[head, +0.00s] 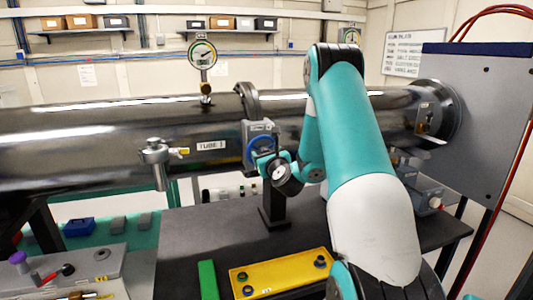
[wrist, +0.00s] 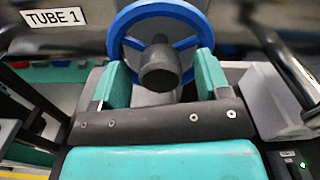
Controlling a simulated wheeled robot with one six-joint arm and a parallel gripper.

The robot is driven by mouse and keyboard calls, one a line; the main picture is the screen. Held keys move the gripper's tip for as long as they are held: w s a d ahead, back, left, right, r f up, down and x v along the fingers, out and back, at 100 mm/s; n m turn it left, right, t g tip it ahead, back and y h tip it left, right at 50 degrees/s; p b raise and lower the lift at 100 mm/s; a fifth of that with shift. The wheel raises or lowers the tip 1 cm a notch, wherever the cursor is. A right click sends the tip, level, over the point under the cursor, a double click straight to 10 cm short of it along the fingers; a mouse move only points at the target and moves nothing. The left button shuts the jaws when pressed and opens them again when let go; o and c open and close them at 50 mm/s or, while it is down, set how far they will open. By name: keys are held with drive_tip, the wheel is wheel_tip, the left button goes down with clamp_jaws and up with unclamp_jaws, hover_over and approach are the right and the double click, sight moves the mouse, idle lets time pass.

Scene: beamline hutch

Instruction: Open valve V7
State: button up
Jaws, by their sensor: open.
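A blue handwheel (wrist: 160,14) with a dark round hub (wrist: 160,68) fills the upper middle of the wrist view. In the head view the blue wheel (head: 251,153) is partly hidden by my arm's end and sits on a grey block (head: 259,128) on the dark tube. I cannot read a V7 label on it. My gripper (wrist: 161,75) is open, its two teal fingers on either side of the hub, over the wheel's lower part. Whether they touch the rim is unclear. In the head view my gripper (head: 268,163) is small and partly hidden beside the wheel.
The dark tube (head: 90,150), labelled TUBE 1 (head: 211,145), runs across the head view. A gauge (head: 202,54) stands on top, and a grey fitting (head: 156,152) is left of the wheel. Below are a dark table (head: 200,235) and yellow tray (head: 280,275).

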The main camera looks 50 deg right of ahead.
drive_tip(key=shift+c, duration=0.2)
drive_tip(key=c, duration=0.9)
drive_tip(key=shift+o, duration=0.2)
